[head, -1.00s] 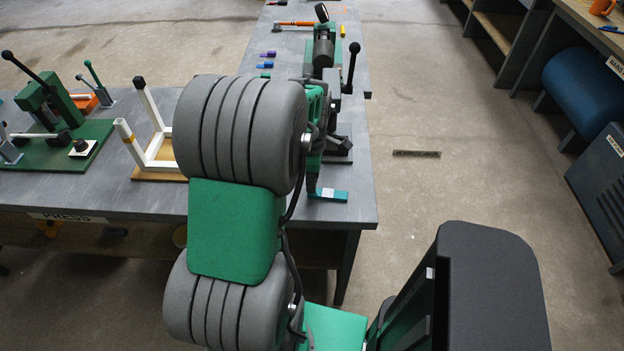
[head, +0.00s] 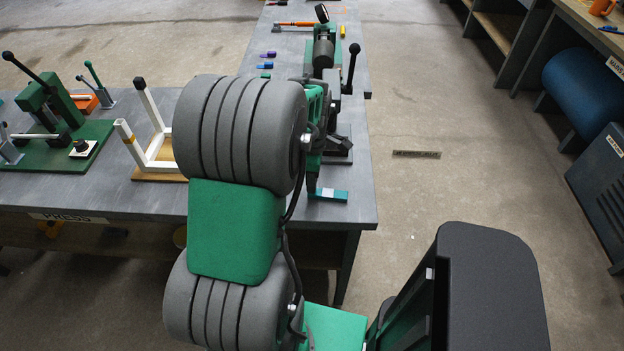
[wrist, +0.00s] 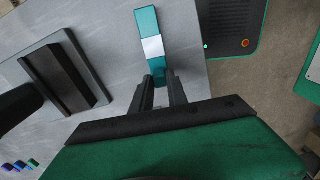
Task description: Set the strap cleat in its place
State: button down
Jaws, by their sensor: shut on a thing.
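A teal bar with a pale band around its middle, which I take for the strap cleat (wrist: 148,22), extends forward from my gripper (wrist: 160,80) in the wrist view. Its near end is between the two dark fingers, which are shut on it. In the head view the teal bar (head: 332,195) shows at the right front corner of the grey bench, beside my arm. I cannot tell whether it touches the bench top. My arm hides most of my gripper in the head view. I cannot make out a marked place for the cleat.
A dark fixture (wrist: 65,75) stands left of the bar in the wrist view. On the bench (head: 70,195) are a white frame (head: 160,150) on a wooden board and a green press (head: 45,105). Several small coloured pieces (head: 266,65) lie farther back. The floor right of the bench is mostly clear.

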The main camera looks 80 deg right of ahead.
jog(key=shift+r+p, duration=1.6)
jog(key=shift+r, duration=0.8)
jog(key=shift+f, duration=0.1)
